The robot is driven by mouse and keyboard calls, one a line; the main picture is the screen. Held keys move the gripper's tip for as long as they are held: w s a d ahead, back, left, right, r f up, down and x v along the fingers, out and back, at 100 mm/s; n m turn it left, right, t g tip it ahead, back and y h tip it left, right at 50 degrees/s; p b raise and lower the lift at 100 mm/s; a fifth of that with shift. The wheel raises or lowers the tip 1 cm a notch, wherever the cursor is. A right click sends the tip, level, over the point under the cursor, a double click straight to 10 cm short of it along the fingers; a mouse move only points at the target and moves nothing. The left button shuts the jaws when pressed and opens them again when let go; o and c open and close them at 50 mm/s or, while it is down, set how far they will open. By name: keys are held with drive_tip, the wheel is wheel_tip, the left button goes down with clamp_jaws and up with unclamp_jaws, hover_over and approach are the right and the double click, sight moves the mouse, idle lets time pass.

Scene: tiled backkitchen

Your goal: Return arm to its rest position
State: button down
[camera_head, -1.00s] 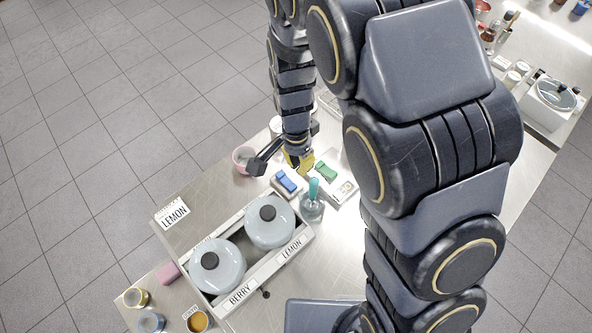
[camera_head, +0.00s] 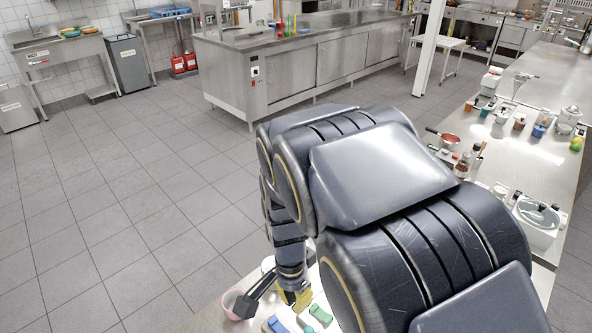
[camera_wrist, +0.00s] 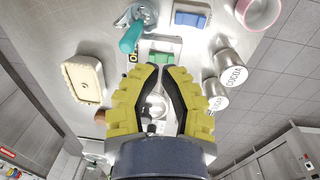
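My gripper (camera_head: 296,297) is at the bottom of the head view, pointing down above the near counter. In the wrist view its yellow fingers (camera_wrist: 160,68) converge and their tips nearly meet. I see nothing held at the tips. Below or beyond them lie a green-topped item (camera_wrist: 163,57) and a blue-topped item (camera_wrist: 190,19). A teal handle (camera_wrist: 131,38) stands in a clear glass vessel. My own arm covers much of the lower right of the head view and hides part of the counter.
A pink cup (camera_head: 232,302) stands close to the gripper's left. The wrist view shows a cocoa canister (camera_wrist: 231,73) and a cream dish (camera_wrist: 83,79). The tiled floor (camera_head: 130,200) at left is clear.

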drive_tip(key=s+d+r+n, duration=0.4)
drive_tip(key=s+d+r, duration=0.1)
drive_tip(key=s, duration=0.4)
drive_tip(key=s+d+r+n+g, duration=0.1)
drive_tip(key=s+d+r+n, duration=0.4)
drive_tip(key=s+r, duration=0.2)
drive_tip(key=shift+s+d+r+y, duration=0.3)
drive_tip(key=shift+s, duration=0.95)
